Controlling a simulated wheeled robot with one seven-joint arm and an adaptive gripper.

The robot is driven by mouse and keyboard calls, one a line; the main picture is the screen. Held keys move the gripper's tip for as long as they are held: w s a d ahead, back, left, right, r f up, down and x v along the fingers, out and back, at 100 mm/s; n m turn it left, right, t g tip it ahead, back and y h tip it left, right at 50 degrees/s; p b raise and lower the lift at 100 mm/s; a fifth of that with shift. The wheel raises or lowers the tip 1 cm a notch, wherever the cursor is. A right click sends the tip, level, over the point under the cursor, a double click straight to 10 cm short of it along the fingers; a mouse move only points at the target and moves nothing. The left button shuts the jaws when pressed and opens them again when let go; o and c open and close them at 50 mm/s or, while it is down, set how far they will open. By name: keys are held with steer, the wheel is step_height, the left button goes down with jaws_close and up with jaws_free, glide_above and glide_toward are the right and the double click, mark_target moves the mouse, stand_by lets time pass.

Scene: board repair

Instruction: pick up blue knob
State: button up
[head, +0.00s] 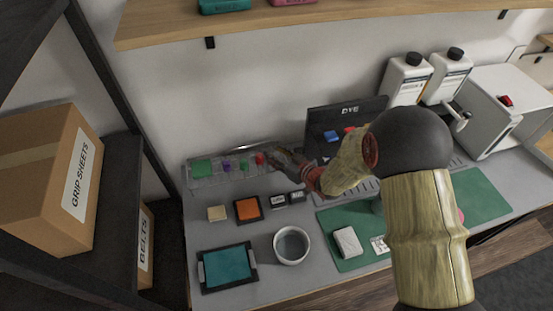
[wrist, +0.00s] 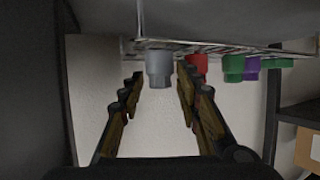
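My gripper (head: 284,158) is at the right end of a row of coloured knobs at the back of the bench. In the wrist view my gripper (wrist: 158,80) is open, with its fingers on either side of a grey knob (wrist: 158,64); contact cannot be told. A red knob (wrist: 196,66) is beside it, then a green knob (wrist: 233,68) and a purple knob (wrist: 252,70). No clearly blue knob shows in the wrist view. In the head view a small blue piece (head: 330,136) shows at the dark DYE bin (head: 368,106); its shape is unclear.
The red knob (head: 260,159) stands left of my gripper in the head view. A white cup (head: 291,246), teal tray (head: 227,268) and orange pad (head: 248,208) lie nearer the front. White bottles (head: 407,78) stand at right. A shelf (head: 300,20) hangs above.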

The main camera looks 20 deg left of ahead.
steer(key=shift+c, duration=1.1)
steer(key=c, duration=0.6)
